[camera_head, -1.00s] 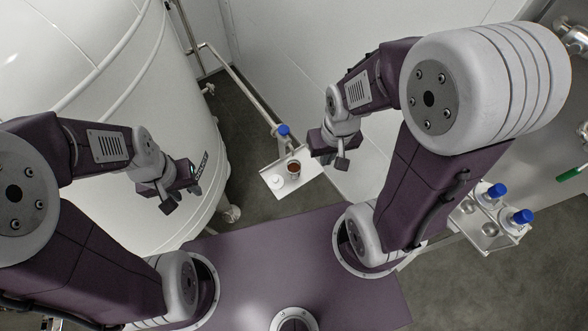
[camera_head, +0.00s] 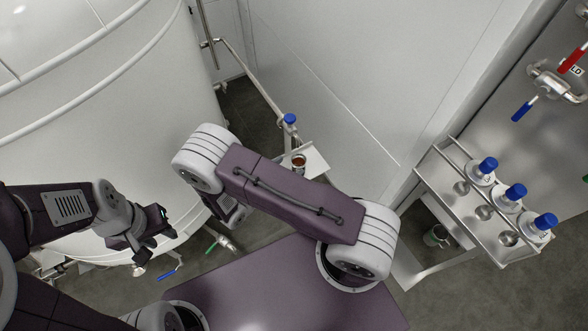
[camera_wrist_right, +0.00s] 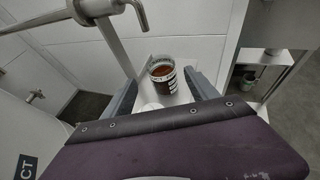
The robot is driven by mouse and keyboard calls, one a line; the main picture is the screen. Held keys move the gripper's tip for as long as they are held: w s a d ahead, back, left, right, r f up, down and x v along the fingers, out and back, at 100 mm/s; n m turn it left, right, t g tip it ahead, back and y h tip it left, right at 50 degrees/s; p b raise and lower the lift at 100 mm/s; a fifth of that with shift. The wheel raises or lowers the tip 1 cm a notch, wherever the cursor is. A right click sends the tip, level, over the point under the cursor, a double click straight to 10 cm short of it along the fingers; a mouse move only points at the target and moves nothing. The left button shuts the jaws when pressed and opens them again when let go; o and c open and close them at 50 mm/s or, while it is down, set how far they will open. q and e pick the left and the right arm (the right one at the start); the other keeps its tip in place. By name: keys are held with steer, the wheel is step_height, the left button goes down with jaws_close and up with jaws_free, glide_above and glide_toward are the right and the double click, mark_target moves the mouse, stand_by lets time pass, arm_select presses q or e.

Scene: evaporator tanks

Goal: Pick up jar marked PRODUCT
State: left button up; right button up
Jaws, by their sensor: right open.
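A clear jar (camera_head: 299,160) with dark red-brown contents stands on a small metal shelf (camera_head: 316,158) below a blue-topped tap. In the head view my right forearm hides this gripper's fingers. My left gripper (camera_head: 158,238) is open and empty in front of the large white tank, away from the jar.
A pipe (camera_wrist_right: 115,45) and hooked spout (camera_wrist_right: 138,14) rise close by. A metal rack (camera_head: 455,190) holds several blue-capped bottles at right. The white tank (camera_head: 90,110) fills the left; a wall stands behind the shelf.

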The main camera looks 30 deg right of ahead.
mark_target(302, 158)
steer(key=shift+w+d+f, duration=0.2)
steer(key=shift+w+d, duration=0.15)
steer(key=shift+d, duration=0.1)
steer(key=shift+p+x, duration=0.35)
steer(key=shift+x, duration=0.45)
steer(key=shift+s+d, duration=0.1)
steer(key=shift+d, duration=0.15)
steer(key=p+x, duration=0.1)
steer(key=x, duration=0.5)
steer(key=shift+s+f, duration=0.1)
steer(key=shift+f, duration=0.05)
steer(key=c, duration=1.4)
arm_select(q)
steer(key=shift+r, duration=0.8)
arm_select(e)
jaws_close()
